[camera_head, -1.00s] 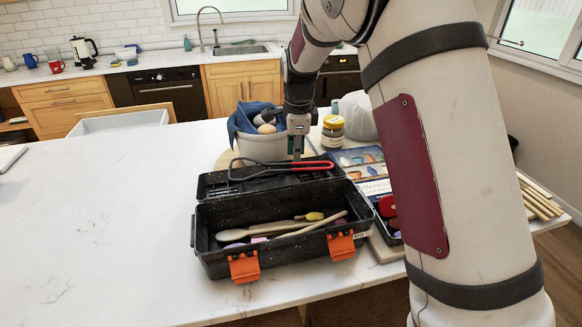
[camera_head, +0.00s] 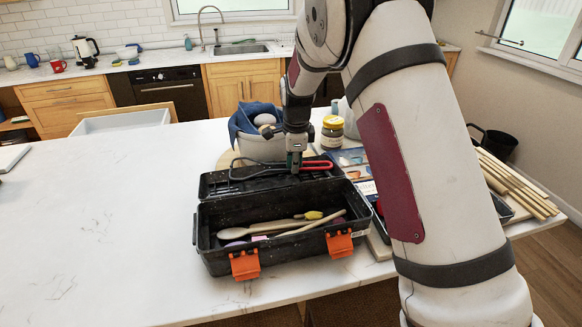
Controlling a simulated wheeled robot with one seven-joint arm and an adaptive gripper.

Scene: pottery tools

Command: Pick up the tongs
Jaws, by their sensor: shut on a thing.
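The tongs (camera_head: 262,172) are dark with a red part (camera_head: 316,165) at the right end. They lie across the open lid of the black toolbox (camera_head: 222,226). My gripper (camera_head: 294,170) points down at the tongs and is shut on them near the red part. The fingertips are small in this view, and I see no clear gap between the tongs and the lid.
The toolbox holds wooden tools (camera_head: 270,228) and has orange latches. Behind it stand a white pot (camera_head: 262,148) with a blue cloth and a yellow-lidded jar (camera_head: 332,132). Wooden sticks (camera_head: 515,182) lie at the right.

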